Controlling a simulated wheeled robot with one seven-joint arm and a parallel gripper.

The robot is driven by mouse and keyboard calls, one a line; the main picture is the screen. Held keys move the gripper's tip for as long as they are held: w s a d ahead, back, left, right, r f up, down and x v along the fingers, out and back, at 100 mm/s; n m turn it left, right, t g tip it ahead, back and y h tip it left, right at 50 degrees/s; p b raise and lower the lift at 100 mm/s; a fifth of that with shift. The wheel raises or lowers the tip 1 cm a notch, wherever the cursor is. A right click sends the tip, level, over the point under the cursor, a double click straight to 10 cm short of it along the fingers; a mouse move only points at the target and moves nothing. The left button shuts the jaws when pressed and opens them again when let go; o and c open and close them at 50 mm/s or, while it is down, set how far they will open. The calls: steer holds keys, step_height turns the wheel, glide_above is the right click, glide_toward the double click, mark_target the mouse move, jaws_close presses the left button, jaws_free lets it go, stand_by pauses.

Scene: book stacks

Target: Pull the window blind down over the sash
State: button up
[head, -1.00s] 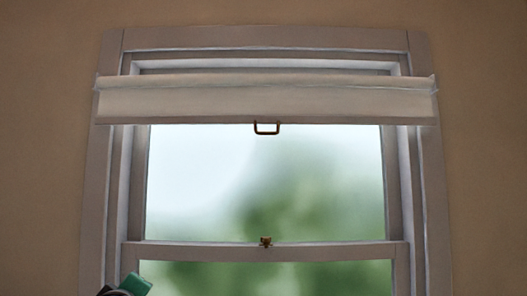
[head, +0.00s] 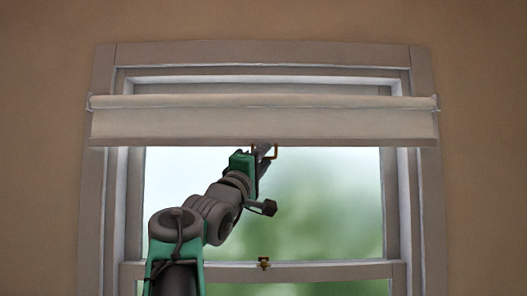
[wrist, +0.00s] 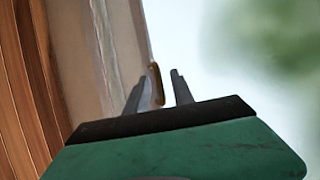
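The blind (head: 262,124) is a cream roll with a short flat panel across the top of the window. A brass pull handle (head: 275,152) hangs from its lower edge; it also shows in the wrist view (wrist: 156,84). My gripper (head: 264,150) is up at the handle, just under the blind's edge. In the wrist view my gripper (wrist: 157,90) has its two fingers apart, with the handle between or just beyond them. Contact with the handle cannot be made out. The sash (head: 330,268) crosses the window lower down, with glass above and below it.
A small brass latch (head: 264,263) sits on the sash rail. The window frame (head: 102,200) surrounds the glass, with plain tan wall (head: 480,150) around it. The space in front of the right half of the glass is clear.

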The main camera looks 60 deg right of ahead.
steer(key=shift+c, duration=0.4)
jaws_close()
steer(key=shift+d, duration=0.1)
stand_by(0.9)
